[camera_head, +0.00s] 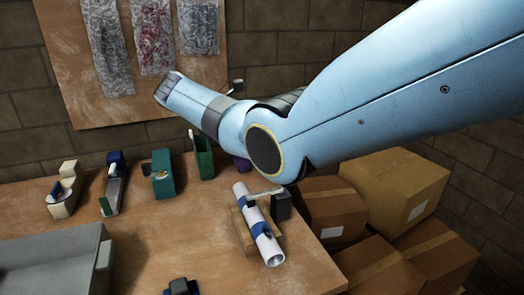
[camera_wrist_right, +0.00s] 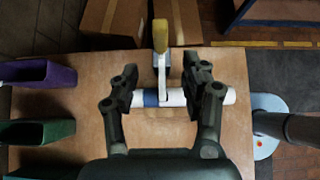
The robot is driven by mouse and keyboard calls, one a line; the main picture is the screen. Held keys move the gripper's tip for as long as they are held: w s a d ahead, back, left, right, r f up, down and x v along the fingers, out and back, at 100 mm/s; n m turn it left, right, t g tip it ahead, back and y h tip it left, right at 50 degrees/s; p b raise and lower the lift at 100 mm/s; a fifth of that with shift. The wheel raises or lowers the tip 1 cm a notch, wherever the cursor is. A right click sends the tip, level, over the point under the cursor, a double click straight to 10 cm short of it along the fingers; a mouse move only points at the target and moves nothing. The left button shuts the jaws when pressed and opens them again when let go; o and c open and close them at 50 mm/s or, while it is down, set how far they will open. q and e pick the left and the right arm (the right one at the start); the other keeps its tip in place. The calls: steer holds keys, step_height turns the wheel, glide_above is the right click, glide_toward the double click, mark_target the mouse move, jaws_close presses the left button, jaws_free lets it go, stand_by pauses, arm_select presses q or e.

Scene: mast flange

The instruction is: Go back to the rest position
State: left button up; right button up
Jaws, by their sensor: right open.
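My right arm (camera_head: 400,90) crosses the upper right of the head view, and its gripper cannot be made out there. In the right wrist view my right gripper (camera_wrist_right: 162,97) is open, its two dark fingers apart with nothing held. A pale bar with a tan handle (camera_wrist_right: 160,38) reaches across the tube. How far the fingers are from the tube is hard to tell. My left gripper is not in view.
Several small holders stand along the back of the wooden table (camera_head: 140,235), including a teal one (camera_head: 163,173) and a green one (camera_head: 203,155). A grey tray (camera_head: 50,250) is at front left. Cardboard boxes (camera_head: 395,188) are stacked to the right. A board with bags (camera_head: 135,70) hangs behind.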

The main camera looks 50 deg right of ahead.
steer(key=shift+a+r, duration=0.2)
steer(key=shift+f, duration=0.1)
stand_by(0.4)
